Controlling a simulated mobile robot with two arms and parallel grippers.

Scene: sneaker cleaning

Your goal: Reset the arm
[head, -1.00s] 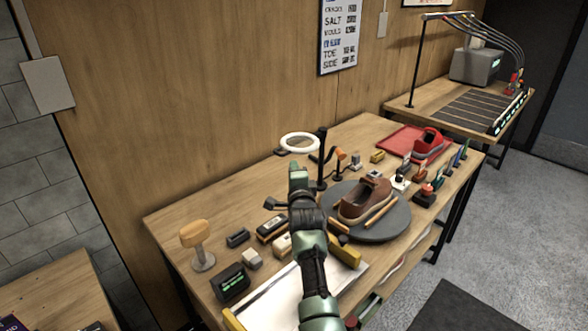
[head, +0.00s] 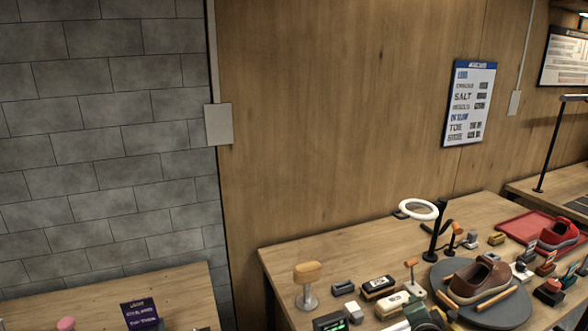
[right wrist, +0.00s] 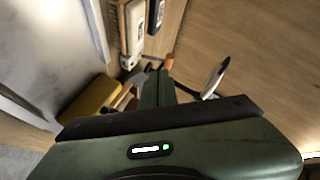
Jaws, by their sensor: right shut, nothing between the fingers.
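My right gripper (head: 414,296) shows at the bottom of the head view, green and dark, in front of the turntable's left side. In the right wrist view its green fingers (right wrist: 158,88) are together with nothing between them. The brown sneaker (head: 480,278) rests on the round grey turntable (head: 508,311), apart from the gripper. My left gripper is not in view. Most of my right arm is cut off by the bottom edge of the head view.
The wooden workbench (head: 283,262) holds an orange-topped stand (head: 307,273), small boxes, a white ring lamp (head: 418,210) and a red sneaker (head: 560,234) on a red tray (head: 513,228). Another table (head: 190,284) stands at lower left. A wall closes off the back.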

